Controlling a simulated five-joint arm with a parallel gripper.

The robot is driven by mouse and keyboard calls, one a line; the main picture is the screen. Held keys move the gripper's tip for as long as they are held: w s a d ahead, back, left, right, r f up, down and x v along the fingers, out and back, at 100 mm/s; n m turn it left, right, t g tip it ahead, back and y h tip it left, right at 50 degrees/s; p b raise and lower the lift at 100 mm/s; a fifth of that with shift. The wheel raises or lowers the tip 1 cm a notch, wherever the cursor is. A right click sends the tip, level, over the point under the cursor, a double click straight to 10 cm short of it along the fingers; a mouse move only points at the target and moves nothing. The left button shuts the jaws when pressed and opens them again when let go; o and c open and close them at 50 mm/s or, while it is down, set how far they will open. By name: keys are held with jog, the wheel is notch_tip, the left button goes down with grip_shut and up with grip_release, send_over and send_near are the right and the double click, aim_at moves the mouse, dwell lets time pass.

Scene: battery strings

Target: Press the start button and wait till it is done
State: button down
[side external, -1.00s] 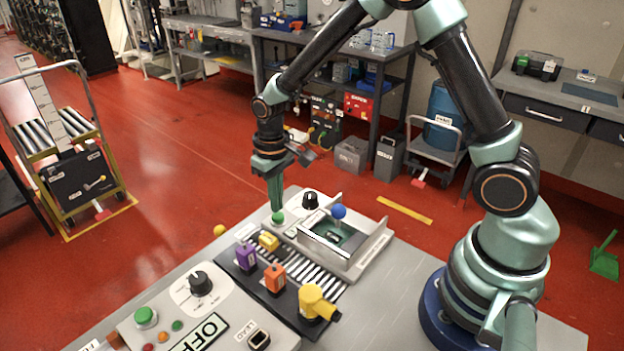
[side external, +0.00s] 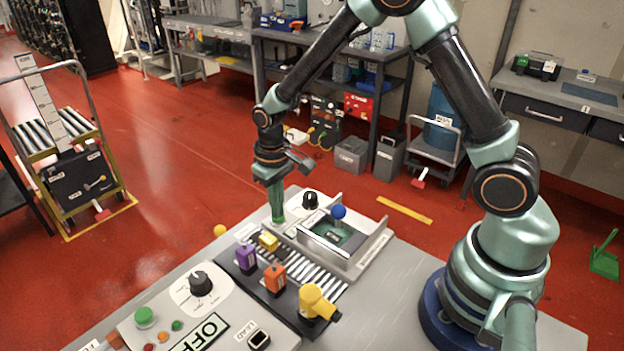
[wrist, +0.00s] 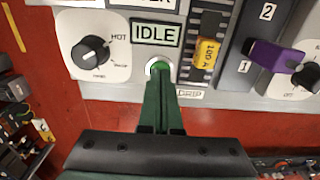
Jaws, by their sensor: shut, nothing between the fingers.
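A green button (wrist: 158,64) in a pale ring sits on the grey panel below a display reading IDLE (wrist: 155,33) in the wrist view. My gripper (wrist: 158,76) is shut and empty, its fingertips over the button and hiding most of it. In the side external view my gripper (side external: 277,217) points straight down at that spot, at the far end of the bench. I cannot tell whether the button is pushed in.
A black knob (side external: 310,200) and a tray with a blue ball handle (side external: 339,212) stand right of my gripper. Purple (side external: 246,257), orange (side external: 275,278) and yellow (side external: 315,302) handles stand nearer. A yellow 100A piece (wrist: 206,53) is close to the fingers.

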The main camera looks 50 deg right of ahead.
jog(key=shift+f, duration=0.25)
jog(key=shift+r, duration=3)
jog(key=shift+r, duration=0.25)
jog(key=s+d+r+t, duration=0.4)
jog(key=s+r+t, duration=0.1)
jog(key=s+r, duration=0.8)
jog(key=shift+s+r+t, duration=0.15)
jog(key=shift+r+t, duration=0.15)
jog(key=shift+r, duration=1)
jog(key=shift+d, duration=0.1)
